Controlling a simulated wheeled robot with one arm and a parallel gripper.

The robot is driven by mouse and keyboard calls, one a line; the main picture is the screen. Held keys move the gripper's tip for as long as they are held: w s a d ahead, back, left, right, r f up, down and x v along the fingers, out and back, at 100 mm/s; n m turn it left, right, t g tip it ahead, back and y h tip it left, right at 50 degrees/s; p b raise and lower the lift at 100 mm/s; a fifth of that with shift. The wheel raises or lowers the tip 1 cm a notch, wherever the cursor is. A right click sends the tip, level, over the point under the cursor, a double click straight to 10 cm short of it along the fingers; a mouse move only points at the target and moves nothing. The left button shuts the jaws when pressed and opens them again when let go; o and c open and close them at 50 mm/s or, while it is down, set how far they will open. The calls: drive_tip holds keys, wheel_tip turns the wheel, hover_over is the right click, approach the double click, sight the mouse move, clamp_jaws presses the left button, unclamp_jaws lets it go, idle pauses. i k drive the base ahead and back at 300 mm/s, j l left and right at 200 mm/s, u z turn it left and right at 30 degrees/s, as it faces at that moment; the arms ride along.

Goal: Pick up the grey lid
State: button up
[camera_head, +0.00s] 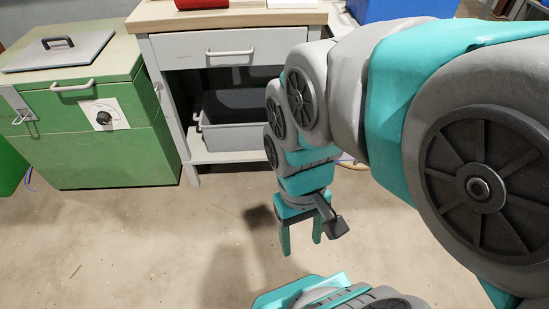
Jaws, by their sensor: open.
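The grey lid (58,52) is a flat, square plate with a black bar handle (57,41) on top. It lies on top of the green cabinet (120,137) at the upper left. My gripper (301,247) hangs over the bare floor in the middle of the picture, with its two teal fingers pointing down. The fingers are apart and nothing shows between them. The gripper is well to the right of the lid and apart from it.
A grey workbench (222,40) with a drawer stands right of the cabinet; a grey bin (238,135) sits on its lower shelf. A red object (202,4) lies on its top. A blue box (400,8) stands behind my arm. The floor (130,245) in front is clear.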

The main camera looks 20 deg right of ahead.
sight(78, 49)
drive_tip(key=z, duration=1.35)
drive_tip(key=u, duration=2.05)
drive_tip(key=i+u, duration=0.2)
drive_tip(key=k+j, duration=0.05)
